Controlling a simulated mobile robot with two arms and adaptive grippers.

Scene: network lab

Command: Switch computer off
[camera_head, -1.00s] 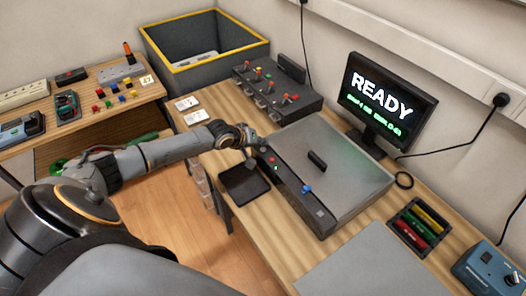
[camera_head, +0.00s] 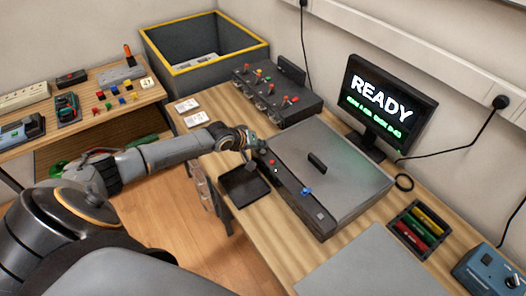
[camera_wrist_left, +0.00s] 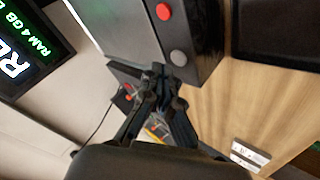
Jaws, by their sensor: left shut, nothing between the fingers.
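The computer is a grey case (camera_head: 335,165) on the wooden desk, with a dark front panel (camera_head: 290,185). A red button (camera_head: 271,162) sits near the panel's left end, and a blue part (camera_head: 306,191) is further right. The monitor (camera_head: 388,100) behind it is lit and reads READY. My left gripper (camera_head: 250,158) is shut and empty at the panel's left end. In the left wrist view, the closed fingertips (camera_wrist_left: 162,76) are close to a round grey button (camera_wrist_left: 178,57), with the red button (camera_wrist_left: 163,11) beyond it. Contact cannot be told. My right gripper is not in view.
A black tray (camera_head: 243,185) lies left of the case. A box of switches (camera_head: 278,95) and a yellow-rimmed bin (camera_head: 205,45) stand behind. A rack of coloured items (camera_head: 421,228) and a blue device (camera_head: 488,268) are at the right.

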